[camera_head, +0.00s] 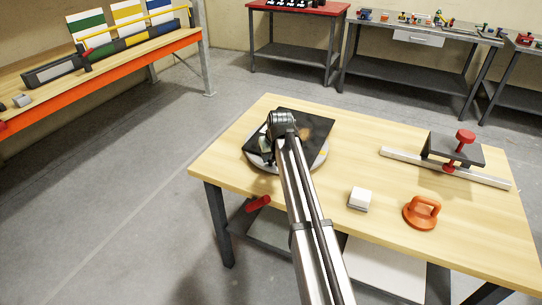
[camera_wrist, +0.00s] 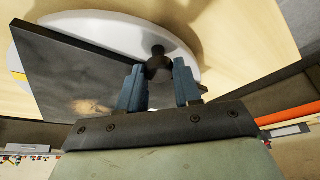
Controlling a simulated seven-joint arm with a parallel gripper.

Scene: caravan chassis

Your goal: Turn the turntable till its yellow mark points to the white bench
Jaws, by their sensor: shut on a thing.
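The turntable (camera_head: 318,163) is a pale round disc with a flat black square plate (camera_head: 312,130) on it, at the left end of the wooden table. The wrist view shows the disc (camera_wrist: 110,25) and plate (camera_wrist: 70,70) close up. My gripper (camera_wrist: 160,82) is shut on a dark round knob (camera_wrist: 158,62) near the disc's rim. I cannot make out a clearly white bench.
On the wooden table (camera_head: 300,200) are a white block (camera_head: 359,198), an orange suction cup (camera_head: 422,212) and a rail (camera_head: 400,157) with a red-knobbed clamp. An orange-edged bench (camera_head: 130,60), a red-topped bench (camera_head: 310,8) and a grey bench (camera_head: 375,24) stand apart.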

